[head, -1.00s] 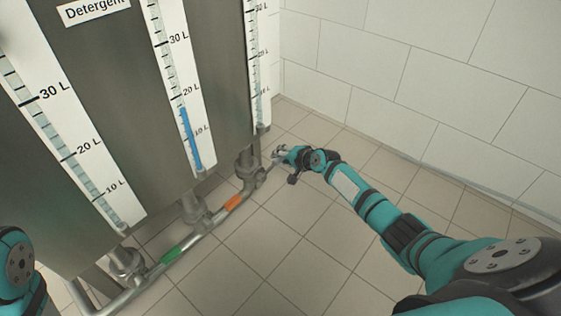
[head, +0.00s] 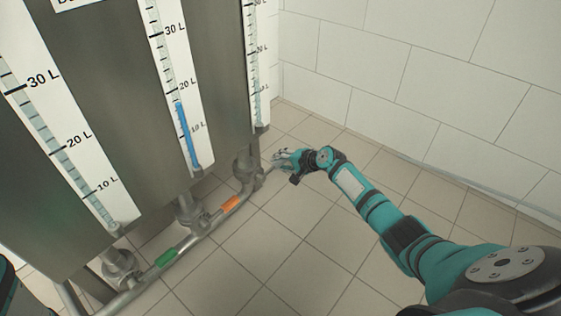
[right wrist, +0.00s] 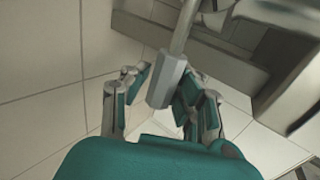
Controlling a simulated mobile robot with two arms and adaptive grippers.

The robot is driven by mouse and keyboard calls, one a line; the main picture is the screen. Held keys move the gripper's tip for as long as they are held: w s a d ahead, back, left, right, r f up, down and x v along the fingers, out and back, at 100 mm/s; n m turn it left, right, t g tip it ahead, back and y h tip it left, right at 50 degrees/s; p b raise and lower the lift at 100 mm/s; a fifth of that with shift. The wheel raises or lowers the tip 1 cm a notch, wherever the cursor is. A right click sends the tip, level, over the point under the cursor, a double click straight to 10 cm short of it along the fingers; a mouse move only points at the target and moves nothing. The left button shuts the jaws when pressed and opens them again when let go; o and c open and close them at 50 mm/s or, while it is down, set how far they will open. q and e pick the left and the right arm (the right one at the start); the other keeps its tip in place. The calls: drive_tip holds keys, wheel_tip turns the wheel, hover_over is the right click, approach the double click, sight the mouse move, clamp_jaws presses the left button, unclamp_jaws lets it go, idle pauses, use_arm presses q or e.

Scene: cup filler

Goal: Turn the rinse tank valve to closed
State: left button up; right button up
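The right-hand valve (head: 246,168) sits on the pipe below the tanks, and its handle points right toward my right gripper (head: 279,160). In the right wrist view, a grey, faceted handle grip (right wrist: 167,82) on a thin rod lies between the two fingers of my right gripper (right wrist: 163,84). The fingers are spread, with a visible gap on the left side; the right finger is close to the grip, and I cannot tell whether it touches. No readable label marks which tank is the rinse tank. My left gripper is out of view.
Two more valves, at the middle (head: 188,210) and left (head: 119,264), sit along the pipe, which has green (head: 165,258) and orange (head: 230,203) bands. The middle gauge (head: 187,137) shows a blue column. Tiled floor (head: 300,240) is clear right of the pipe; a white wall (head: 420,110) stands behind.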

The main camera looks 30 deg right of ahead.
drive_tip(key=o, duration=0.4)
drive_tip(key=shift+s+d+f, duration=0.2)
drive_tip(key=shift+d, duration=0.05)
drive_tip(key=shift+o, duration=0.4)
drive_tip(key=shift+a+r, duration=0.1)
drive_tip(key=shift+w+r, duration=0.1)
drive_tip(key=shift+r, duration=0.05)
drive_tip(key=v, duration=1.2)
drive_tip(key=shift+a, duration=0.1)
